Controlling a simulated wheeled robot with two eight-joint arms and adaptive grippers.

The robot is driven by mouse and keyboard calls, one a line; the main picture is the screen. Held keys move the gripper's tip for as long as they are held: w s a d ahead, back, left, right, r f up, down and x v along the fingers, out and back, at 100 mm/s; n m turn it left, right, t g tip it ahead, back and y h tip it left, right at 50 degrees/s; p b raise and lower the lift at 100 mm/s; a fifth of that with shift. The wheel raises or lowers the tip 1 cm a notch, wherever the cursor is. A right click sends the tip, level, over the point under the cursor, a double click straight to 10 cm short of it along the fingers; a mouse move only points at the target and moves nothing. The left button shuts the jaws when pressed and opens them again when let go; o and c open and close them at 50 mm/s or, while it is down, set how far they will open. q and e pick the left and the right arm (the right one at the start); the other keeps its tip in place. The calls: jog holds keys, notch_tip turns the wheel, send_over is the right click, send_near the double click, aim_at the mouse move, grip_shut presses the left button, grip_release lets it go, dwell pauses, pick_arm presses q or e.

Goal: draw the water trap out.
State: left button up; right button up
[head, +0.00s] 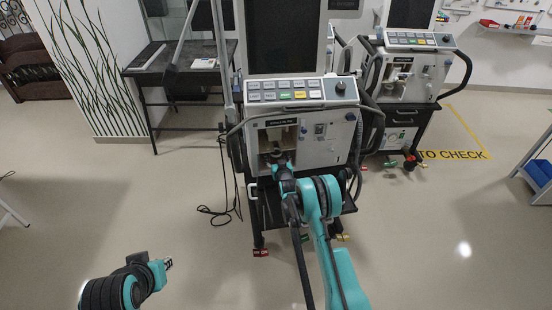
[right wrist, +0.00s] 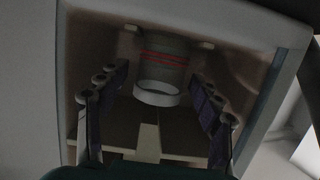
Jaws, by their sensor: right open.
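The nearer ventilator (head: 335,137) stands in front of me, with an open recess (head: 268,137) in the left of its front panel. In the right wrist view the water trap (right wrist: 162,72) is a grey cylinder with red lines and a pale lower rim, hanging at the top of the recess. My right gripper (head: 280,163) is at the recess; in the right wrist view its open fingers (right wrist: 163,110) stand apart on either side, below and around the trap's sides, with gaps visible. My left gripper (head: 168,264) is low at the left, away from the ventilator; its jaws are too small to judge.
The recess walls (right wrist: 83,45) are close around the right fingers, and a pale ledge (right wrist: 120,140) lies below. A second ventilator (head: 410,75) stands at the back right. A dark table (head: 150,62) is at the back left. The floor (head: 420,225) is clear on the right.

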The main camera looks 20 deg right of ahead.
jog(key=shift+w+f, duration=0.15)
jog(key=shift+w, duration=0.4)
jog(key=c, duration=1.2)
jog(key=shift+o, duration=0.2)
jog(key=shift+r, duration=0.2)
jog(key=shift+r, duration=0.35)
jog(key=shift+s, duration=0.1)
